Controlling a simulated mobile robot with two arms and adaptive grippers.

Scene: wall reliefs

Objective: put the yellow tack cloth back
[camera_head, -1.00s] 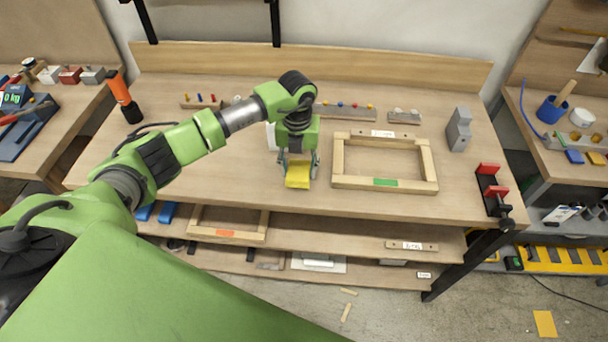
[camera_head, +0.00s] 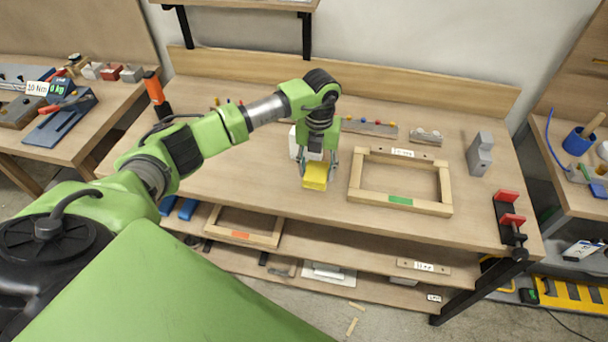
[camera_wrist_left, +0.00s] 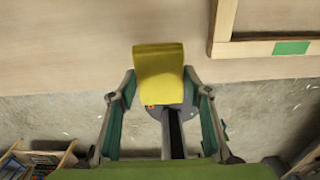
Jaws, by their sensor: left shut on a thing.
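The yellow tack cloth (camera_head: 315,177) is a small folded yellow piece at my left gripper's fingertips, over the front part of the workbench (camera_head: 240,165). My left gripper (camera_head: 317,168) points down and is shut on the cloth. In the left wrist view the cloth (camera_wrist_left: 160,72) sits between the two fingers (camera_wrist_left: 160,95), with the bench top beyond it and the floor below. I cannot tell whether the cloth touches the bench top. My right gripper is not in view.
A wooden frame with a green mark (camera_head: 400,202) lies just right of the cloth. A red and black clamp (camera_head: 510,222) grips the bench's right edge. A grey block (camera_head: 480,154) stands behind it. An orange-topped tool (camera_head: 157,95) stands at the back left. Lower shelves hold another frame (camera_head: 240,236).

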